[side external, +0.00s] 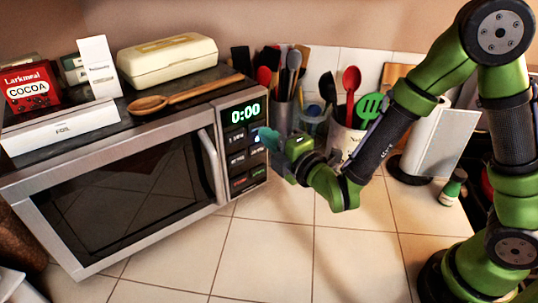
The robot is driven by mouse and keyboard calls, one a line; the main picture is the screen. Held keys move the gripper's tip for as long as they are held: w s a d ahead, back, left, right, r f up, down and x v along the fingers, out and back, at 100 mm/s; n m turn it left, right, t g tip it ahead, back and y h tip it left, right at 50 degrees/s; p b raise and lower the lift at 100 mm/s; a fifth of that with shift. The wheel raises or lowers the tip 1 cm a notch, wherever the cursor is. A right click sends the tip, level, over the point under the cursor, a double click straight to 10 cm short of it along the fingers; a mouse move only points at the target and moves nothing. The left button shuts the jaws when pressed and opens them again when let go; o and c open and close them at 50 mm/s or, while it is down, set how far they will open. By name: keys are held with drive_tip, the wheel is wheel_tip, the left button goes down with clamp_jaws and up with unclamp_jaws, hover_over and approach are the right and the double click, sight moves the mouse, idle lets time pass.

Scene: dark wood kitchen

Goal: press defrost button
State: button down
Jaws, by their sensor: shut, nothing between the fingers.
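The microwave (120,195) stands on the tiled counter at the left, its door shut. Its control panel (240,185) is on the right of its front, with a display (245,113) reading 0:00 in green. Several dark buttons with small labels sit below the display; the labels are too small to read surely, so I cannot tell which is defrost. My gripper (268,139) is shut and empty, in front of the upper right part of the panel. Its tip looks close to the panel's right edge; I cannot tell whether it touches. It hides part of the upper right buttons.
On the microwave lie a wooden spoon (185,94), a cream case (167,58), a foil box (60,127) and a red cocoa box (30,88). Utensil holders (345,143) stand behind my gripper. The counter (265,250) in front is clear.

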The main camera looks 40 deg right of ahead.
drive_tip(key=s, duration=0.4)
drive_tip(key=shift+s, duration=0.2)
idle(0.5)
drive_tip(key=s+f+m+g+y, duration=0.35)
drive_tip(key=f+m+g, duration=0.35)
drive_tip(key=m, duration=0.5)
drive_tip(key=s+d+r+m+g+h, duration=0.1)
drive_tip(key=s+d+r+m+g, duration=0.2)
drive_tip(key=s+d+r+m, duration=0.7)
wheel_tip(320, 180, up, 4)
drive_tip(key=shift+s+d+g, duration=0.4)
drive_tip(key=shift+s+d, duration=0.35)
drive_tip(key=shift+s, duration=0.45)
